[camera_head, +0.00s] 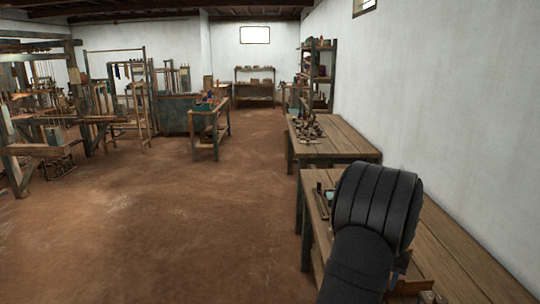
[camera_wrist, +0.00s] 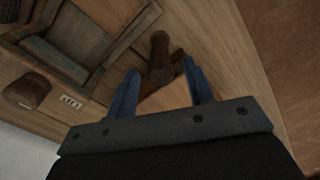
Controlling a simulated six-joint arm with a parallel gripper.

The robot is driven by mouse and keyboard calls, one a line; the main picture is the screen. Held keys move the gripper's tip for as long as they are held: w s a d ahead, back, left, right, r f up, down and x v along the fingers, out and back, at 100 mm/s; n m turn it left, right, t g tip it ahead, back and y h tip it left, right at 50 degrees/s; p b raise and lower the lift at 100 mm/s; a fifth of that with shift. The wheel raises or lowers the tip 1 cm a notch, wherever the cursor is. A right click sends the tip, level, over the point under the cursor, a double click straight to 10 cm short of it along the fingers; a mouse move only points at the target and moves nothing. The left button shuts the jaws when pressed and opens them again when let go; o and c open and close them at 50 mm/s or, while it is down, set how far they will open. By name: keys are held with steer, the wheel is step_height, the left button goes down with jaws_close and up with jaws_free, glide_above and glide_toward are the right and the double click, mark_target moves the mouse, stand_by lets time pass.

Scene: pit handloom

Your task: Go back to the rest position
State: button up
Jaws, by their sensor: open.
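My gripper (camera_wrist: 163,92) shows in the wrist view with its two blue fingers apart. A dark brown wooden piece with a rounded end (camera_wrist: 160,52) lies on the wooden table (camera_wrist: 205,25) between and just beyond the fingertips. I cannot tell whether the fingers touch it.
A wooden tray (camera_wrist: 68,65) with compartments and a small label is at the left in the wrist view. Another table (camera_head: 340,138) with small items stands farther along the white wall. Looms (camera_head: 50,130) stand at the left. The earthen floor (camera_head: 170,225) is clear.

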steer(key=m, duration=1.1)
stand_by(0.4)
stand_by(0.4)
steer(key=n, duration=0.4)
steer(key=shift+n, duration=0.4)
steer(key=n, duration=0.5)
stand_by(0.5)
